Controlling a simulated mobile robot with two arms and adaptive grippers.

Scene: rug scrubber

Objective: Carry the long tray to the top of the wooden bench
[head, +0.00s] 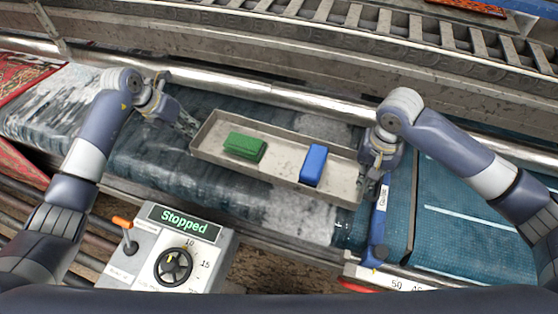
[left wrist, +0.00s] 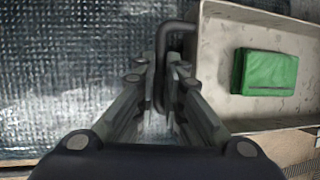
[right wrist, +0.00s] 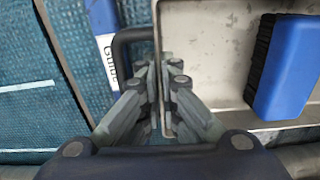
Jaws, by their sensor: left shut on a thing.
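The long grey tray (head: 275,124) lies on the wet blue-green belt, slightly slanted, with a handle at each end. It holds a green block (head: 244,147) and a blue brush (head: 313,165). My left gripper (head: 188,124) is shut on the tray's left handle (left wrist: 160,62), between its fingers in the left wrist view. My right gripper (head: 378,172) is at the tray's right end. In the right wrist view its fingers are beside the right handle (right wrist: 120,50) and the end wall; its exact closure is unclear. The wooden bench is not recognisable in these frames.
A control box (head: 165,245) reading "Stopped" stands at the front. A blue guide bar (head: 379,220) stands close to the tray's right end. A metal rail (head: 290,96) runs behind the tray. A red patterned rug (head: 25,75) is at far left.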

